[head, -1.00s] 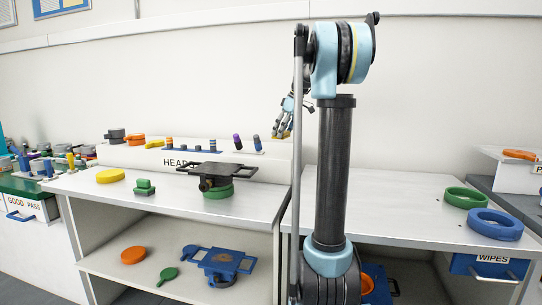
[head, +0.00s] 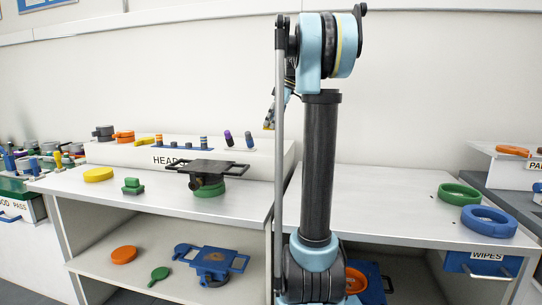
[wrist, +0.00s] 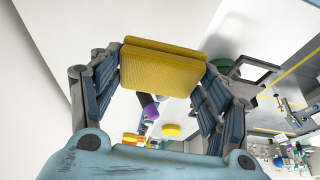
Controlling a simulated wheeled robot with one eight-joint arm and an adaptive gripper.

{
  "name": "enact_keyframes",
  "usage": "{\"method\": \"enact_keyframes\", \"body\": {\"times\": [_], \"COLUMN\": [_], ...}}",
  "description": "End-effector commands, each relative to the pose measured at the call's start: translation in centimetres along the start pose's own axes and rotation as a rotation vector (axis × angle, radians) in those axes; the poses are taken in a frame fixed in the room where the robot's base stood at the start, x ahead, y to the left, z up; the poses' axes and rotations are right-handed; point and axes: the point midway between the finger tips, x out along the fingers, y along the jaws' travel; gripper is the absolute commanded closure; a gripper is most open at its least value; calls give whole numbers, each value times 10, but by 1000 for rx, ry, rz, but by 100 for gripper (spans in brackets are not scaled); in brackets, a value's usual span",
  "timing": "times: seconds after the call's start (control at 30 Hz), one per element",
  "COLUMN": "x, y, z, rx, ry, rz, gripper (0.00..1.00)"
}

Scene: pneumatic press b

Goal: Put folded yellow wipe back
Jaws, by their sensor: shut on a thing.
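The folded yellow wipe (wrist: 160,72) is a flat two-layer pad. My gripper (wrist: 162,66) is shut on it, with a finger at each side of the pad in the wrist view. In the head view my gripper (head: 275,108) is mostly hidden behind my arm, and a small yellow-orange bit of the wipe (head: 268,126) shows below it. It is held in the air, in front of the white back wall. A blue drawer labelled WIPES (head: 487,263) hangs under the right bench, and its inside cannot be seen.
Two rings, green (head: 459,193) and blue (head: 489,220), lie at the right end of the right bench top (head: 390,205). The rest of that top looks clear. A black fixture (head: 208,172), green block (head: 133,186) and yellow disc (head: 98,174) stand on the left bench.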

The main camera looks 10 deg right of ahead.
Motion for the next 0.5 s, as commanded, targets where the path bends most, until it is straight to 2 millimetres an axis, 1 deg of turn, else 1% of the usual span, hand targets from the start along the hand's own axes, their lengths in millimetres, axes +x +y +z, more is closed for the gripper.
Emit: {"method": "enact_keyframes", "body": {"times": [0.17, 0.27, 0.37, 0.5], "x": [0, 4, 16, 38], "y": [0, 0, 0, 0], "z": [0, 1, 7, 16], "rx": [0, 0, 1, 1], "ry": [0, 0, 0, 0], "rz": [0, 0, 0, 0], "gripper": [70, 70, 70, 70]}}
